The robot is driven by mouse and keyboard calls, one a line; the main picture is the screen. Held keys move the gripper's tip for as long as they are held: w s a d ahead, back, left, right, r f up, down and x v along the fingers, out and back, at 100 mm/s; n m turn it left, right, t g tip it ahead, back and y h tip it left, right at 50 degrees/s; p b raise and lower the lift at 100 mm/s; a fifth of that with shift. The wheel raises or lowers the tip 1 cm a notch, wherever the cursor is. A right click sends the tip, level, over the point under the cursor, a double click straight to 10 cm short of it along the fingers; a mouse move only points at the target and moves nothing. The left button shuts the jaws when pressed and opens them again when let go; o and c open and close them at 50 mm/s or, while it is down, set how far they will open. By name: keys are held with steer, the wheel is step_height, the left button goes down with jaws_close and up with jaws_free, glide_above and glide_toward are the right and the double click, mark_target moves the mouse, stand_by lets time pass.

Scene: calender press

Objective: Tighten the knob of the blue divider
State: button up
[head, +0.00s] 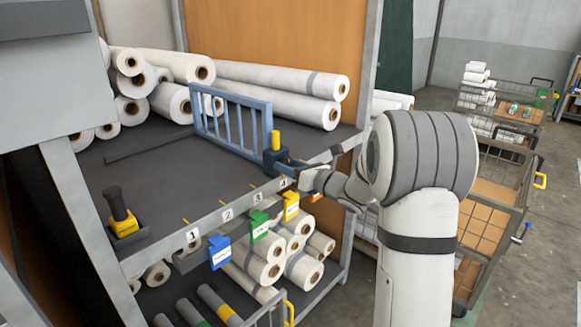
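The blue divider (232,122) is a barred blue frame standing on the dark upper shelf, among white rolls. At its front end is a dark blue clamp block (274,161) near the shelf's front edge, by the number 4. A yellow upright knob or handle (276,140) stands on top of this block. My gripper (292,166) is at the front right of the block, close to it or touching it; I cannot tell which. The fingers are small and partly hidden, so I cannot tell whether they are open or shut.
A black knob on a yellow base (119,204) sits at the shelf's left front corner. Blue (219,252), green (259,225) and yellow (291,206) tags hang along the numbered front rail (208,224). Rolls fill the lower shelf. Wire carts (496,190) stand at the right.

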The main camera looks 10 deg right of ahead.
steer(key=c, duration=0.8)
